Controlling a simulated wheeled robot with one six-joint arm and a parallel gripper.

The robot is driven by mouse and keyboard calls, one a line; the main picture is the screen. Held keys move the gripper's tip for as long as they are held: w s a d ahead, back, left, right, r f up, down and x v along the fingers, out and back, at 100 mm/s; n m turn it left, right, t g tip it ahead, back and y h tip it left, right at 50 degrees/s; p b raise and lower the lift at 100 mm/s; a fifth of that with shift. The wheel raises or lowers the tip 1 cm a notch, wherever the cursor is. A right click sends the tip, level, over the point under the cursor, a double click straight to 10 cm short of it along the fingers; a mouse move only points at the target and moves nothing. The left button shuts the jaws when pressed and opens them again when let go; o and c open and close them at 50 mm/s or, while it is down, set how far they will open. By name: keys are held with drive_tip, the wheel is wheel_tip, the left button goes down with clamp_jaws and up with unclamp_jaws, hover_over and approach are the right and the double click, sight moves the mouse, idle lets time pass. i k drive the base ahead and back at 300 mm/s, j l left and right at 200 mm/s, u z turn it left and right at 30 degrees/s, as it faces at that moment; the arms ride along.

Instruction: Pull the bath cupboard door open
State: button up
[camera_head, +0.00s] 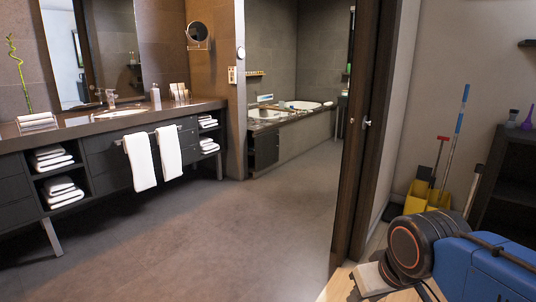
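The bath cupboard (265,150) is the dark low unit at the near end of the bath, beyond the doorway and far from me. Its dark front looks shut, and no gap shows at its edges. A handle is too small to make out. My arm shows at the lower right, well apart from the cupboard. My gripper's fingertips cannot be made out in this view.
A dark door frame (362,150) stands between me and the bathroom. Open floor (250,220) leads to the bath (305,140). The vanity (100,165) with towels lines the left. A yellow mop bucket (424,198) and dark shelf (510,185) stand at right.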

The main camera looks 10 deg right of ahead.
sight(267, 146)
drive_tip(key=i+z, duration=0.25)
drive_tip(key=i, duration=4.3)
drive_tip(key=i+z, duration=0.1)
drive_tip(key=i, duration=0.85)
drive_tip(key=i+j, duration=0.2)
drive_tip(key=i, duration=0.75)
drive_tip(key=z, duration=0.05)
